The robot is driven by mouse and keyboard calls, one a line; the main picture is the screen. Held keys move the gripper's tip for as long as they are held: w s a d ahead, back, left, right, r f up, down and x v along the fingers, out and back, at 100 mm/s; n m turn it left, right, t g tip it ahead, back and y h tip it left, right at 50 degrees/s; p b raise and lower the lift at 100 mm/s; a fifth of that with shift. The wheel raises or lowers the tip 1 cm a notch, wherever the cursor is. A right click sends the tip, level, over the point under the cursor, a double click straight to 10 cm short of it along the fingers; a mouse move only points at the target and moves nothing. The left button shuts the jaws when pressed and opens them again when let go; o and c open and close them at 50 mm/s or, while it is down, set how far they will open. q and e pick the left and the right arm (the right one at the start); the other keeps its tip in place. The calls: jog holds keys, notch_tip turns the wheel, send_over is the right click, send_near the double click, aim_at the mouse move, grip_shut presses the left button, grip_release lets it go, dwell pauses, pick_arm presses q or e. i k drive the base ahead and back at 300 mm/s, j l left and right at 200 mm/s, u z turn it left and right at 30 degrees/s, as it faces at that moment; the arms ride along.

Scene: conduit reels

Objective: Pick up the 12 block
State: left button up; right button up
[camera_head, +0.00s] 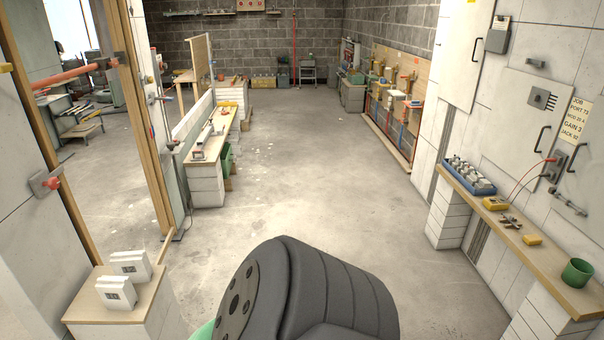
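I cannot make out a block marked 12; any markings are too small to read. Two white box-like blocks with dark marked faces stand on a wood-topped white stand (92,309) at the lower left: a rear one (131,265) and a front one (116,293). Small yellow blocks lie on the right-hand shelf (560,284): one nearer the blue tray (495,204) and one farther along (532,240). Neither of my grippers is in view. A dark grey link of my own arm fills the bottom middle and hides the floor there.
A blue tray (468,178) of grey parts, a metal cross-shaped piece (510,222) and a green cup (577,272) stand on the right shelf. A wooden-framed partition rises at the left. A long bench (212,142) stands beyond it. The concrete floor (300,170) ahead is clear.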

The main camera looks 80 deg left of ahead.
aim_at(136, 266)
jog(key=k+l+u, duration=0.1)
jog(key=u, duration=3.9)
